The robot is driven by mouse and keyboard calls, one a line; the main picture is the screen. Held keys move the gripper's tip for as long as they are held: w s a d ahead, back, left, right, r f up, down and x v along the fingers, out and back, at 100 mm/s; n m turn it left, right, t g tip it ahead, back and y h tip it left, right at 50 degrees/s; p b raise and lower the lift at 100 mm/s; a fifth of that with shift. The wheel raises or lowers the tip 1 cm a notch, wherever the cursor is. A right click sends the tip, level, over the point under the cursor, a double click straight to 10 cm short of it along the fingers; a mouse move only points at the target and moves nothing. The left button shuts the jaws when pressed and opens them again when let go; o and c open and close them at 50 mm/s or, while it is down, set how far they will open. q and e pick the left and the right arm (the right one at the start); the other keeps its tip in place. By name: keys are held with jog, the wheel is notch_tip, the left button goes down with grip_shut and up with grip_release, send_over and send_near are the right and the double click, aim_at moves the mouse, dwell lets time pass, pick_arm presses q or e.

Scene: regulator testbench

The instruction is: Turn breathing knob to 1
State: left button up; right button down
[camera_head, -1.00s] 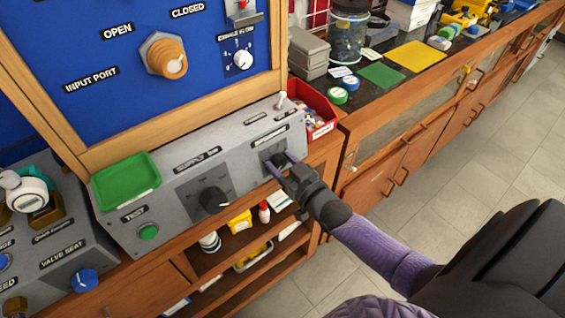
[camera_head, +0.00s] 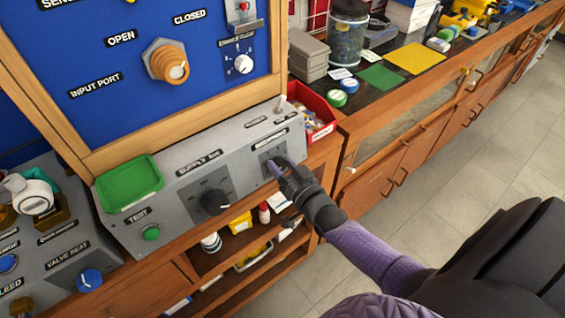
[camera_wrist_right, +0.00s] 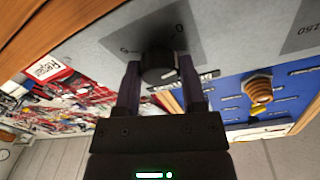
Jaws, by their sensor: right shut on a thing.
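The breathing knob (camera_wrist_right: 157,65) is a small black dial on a dark square scale plate. In the wrist view the plate shows marks that look like 0 and 5. My right gripper (camera_head: 276,168) reaches the right end of the sloped grey panel (camera_head: 165,215) in the head view, and its fingers mostly hide the knob there. In the wrist view its two purple fingers stand on either side of the knob, shut on it. The knob's exact pointer setting cannot be read. My left gripper is not in view.
A larger black supply knob (camera_head: 214,201) sits left of my right gripper. Farther left are a green test button (camera_head: 150,233) and a green tray (camera_head: 128,183). A red bin (camera_head: 316,106) stands just behind the panel's right end. A shelf opens below.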

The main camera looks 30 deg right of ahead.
jog(key=m, duration=0.3)
jog(key=m+h+p, duration=0.1)
jog(key=m, duration=0.2)
jog(key=shift+g+h, duration=0.3)
jog(key=shift+m, duration=0.4)
jog(key=shift+c, duration=0.9)
grip_release()
jog(key=shift+s+p, duration=0.15)
jog(key=shift+p, duration=0.2)
jog(key=s+p, duration=0.2)
jog(key=s, duration=0.7)
jog(key=shift+s+a+r, duration=0.3)
jog(key=shift+s+a, duration=0.05)
